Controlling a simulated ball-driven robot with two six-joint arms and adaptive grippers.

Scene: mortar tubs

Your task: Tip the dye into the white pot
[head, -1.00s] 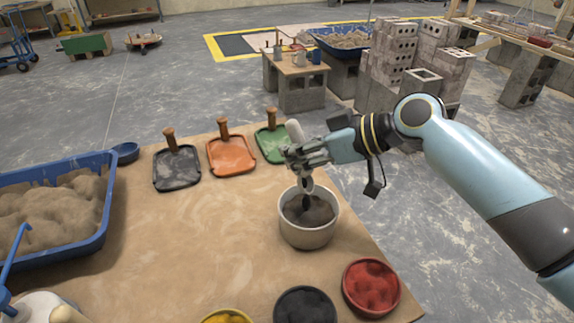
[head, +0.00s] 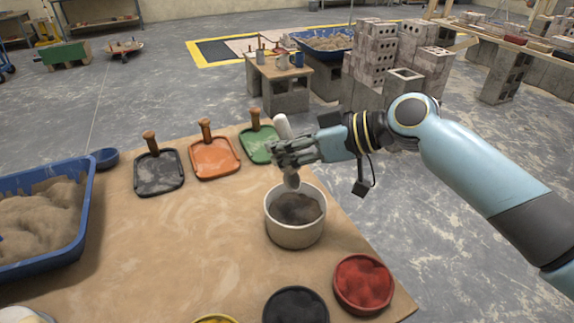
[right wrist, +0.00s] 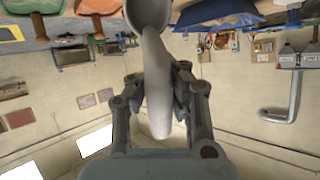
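The white pot (head: 294,236) stands on the table's right part and holds a dark grey-brown mass (head: 297,207). My right gripper (head: 286,154) is closed around the handle of a pale grey scoop (head: 292,181), just above the pot's far rim. The scoop is steeply tilted, its bowl end down over the pot. In the right wrist view the scoop's handle (right wrist: 157,90) runs between the two fingers, with its bowl (right wrist: 148,12) at the top edge. Whether dye is left in the bowl cannot be seen. My left gripper is out of view.
Red (head: 363,282), black (head: 296,306) and yellow (head: 216,319) tubs line the table's near edge. Black (head: 158,172), orange (head: 213,158) and green (head: 259,145) trays with wooden handles lie at the back. A blue sand tub (head: 80,225) is at left. The table's middle is clear.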

